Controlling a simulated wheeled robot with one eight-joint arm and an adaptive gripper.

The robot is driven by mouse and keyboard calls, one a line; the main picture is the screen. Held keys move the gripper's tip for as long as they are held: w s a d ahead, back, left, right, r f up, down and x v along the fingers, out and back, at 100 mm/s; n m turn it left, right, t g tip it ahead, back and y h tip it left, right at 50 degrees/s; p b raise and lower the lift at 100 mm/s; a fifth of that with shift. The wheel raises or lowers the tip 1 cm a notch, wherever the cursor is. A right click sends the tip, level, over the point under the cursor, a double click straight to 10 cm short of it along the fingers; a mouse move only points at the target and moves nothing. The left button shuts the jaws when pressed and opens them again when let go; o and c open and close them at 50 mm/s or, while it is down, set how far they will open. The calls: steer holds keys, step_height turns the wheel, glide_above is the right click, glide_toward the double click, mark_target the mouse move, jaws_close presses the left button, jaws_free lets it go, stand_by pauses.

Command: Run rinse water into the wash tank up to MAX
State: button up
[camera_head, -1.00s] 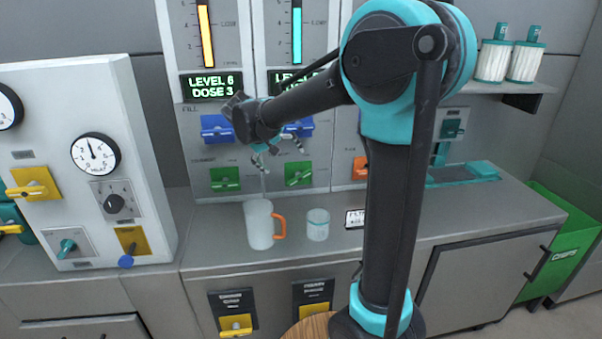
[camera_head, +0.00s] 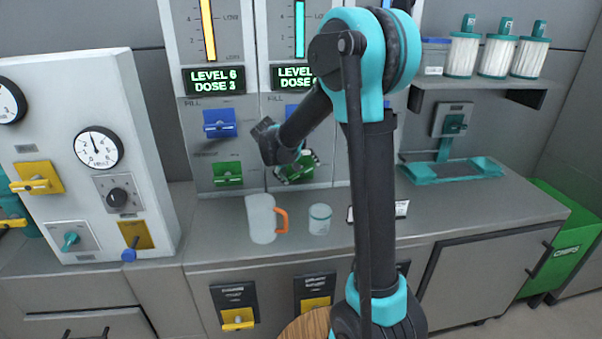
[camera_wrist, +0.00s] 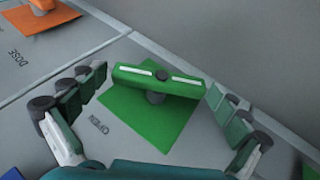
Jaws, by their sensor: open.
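A green lever (camera_wrist: 160,82) on a green square plate fills the middle of the wrist view, with the word OPEN printed beside it. My gripper (camera_wrist: 156,84) is open, with one finger on each side of the lever; I cannot tell whether either finger touches it. In the head view this green lever (camera_head: 300,166) is partly hidden behind my wrist. The left column has a blue FILL lever (camera_head: 219,124), a green lever (camera_head: 228,174) and a display (camera_head: 215,79) reading LEVEL 6, DOSE 3. A second display (camera_head: 290,76) is partly hidden by my arm.
An orange DOSE lever (camera_wrist: 42,6) is at the wrist view's top left. A white mug (camera_head: 261,218) with an orange handle and a small jar (camera_head: 319,219) stand on the counter below. A gauge panel (camera_head: 75,170) is at left, and a green bin (camera_head: 562,240) at right.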

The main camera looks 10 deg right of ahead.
steer(key=c, duration=1)
steer(key=y, duration=0.3)
steer(key=shift+d+m, duration=0.2)
steer(key=shift+m, duration=0.2)
steer(key=shift+a+y, duration=0.1)
steer(key=shift+y, duration=1.1)
steer(key=o, duration=1)
steer(key=shift+r, duration=0.1)
